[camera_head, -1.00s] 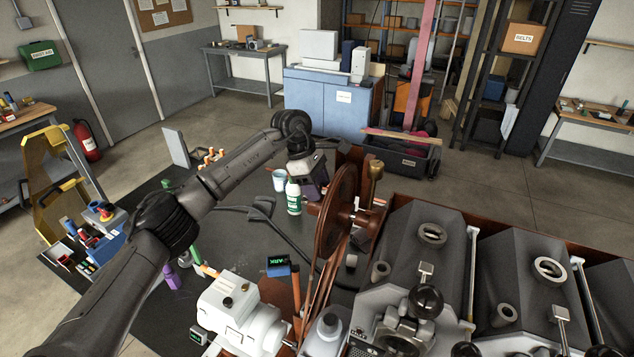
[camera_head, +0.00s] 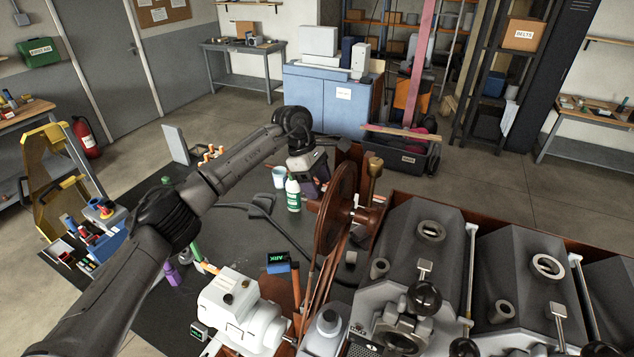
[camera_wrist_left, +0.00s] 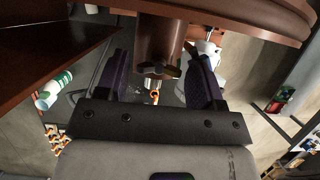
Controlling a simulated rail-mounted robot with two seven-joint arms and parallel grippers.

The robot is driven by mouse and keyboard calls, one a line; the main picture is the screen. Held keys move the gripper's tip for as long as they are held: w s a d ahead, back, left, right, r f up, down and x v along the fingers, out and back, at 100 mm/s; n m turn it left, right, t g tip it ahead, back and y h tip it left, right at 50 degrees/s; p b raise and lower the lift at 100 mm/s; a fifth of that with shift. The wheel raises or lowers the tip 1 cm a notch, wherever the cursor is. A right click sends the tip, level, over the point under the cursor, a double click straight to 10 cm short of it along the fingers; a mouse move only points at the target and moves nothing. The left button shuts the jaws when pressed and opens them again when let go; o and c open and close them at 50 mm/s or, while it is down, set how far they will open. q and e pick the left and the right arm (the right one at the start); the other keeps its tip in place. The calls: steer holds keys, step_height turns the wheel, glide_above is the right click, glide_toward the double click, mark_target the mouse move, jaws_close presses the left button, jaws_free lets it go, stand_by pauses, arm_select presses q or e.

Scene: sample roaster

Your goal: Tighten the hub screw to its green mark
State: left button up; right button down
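A large reddish-brown wheel (camera_head: 336,212) stands upright on the bench in the head view. My left gripper (camera_head: 316,186) is at its left side, near the hub. A small dark screw with wing-like ends (camera_wrist_left: 156,70) sits at the hub's lower end. My left gripper (camera_wrist_left: 160,68) is open, with one dark finger on each side of the screw and visible gaps between. I cannot make out a green mark. My right gripper is not in view.
A white motor housing (camera_head: 240,312) is in front. Grey roaster units (camera_head: 415,245) crowd the right. The dark bench mat (camera_head: 235,240) has some bare room.

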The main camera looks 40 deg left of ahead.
arm_select(q)
steer(key=shift+a+r, duration=0.15)
steer(key=shift+r, duration=0.05)
steer(key=b+v, duration=0.1)
steer(key=v, duration=1.2)
steer(key=shift+r, duration=0.2)
steer(key=shift+s, duration=0.1)
steer(key=shift+a, duration=0.1)
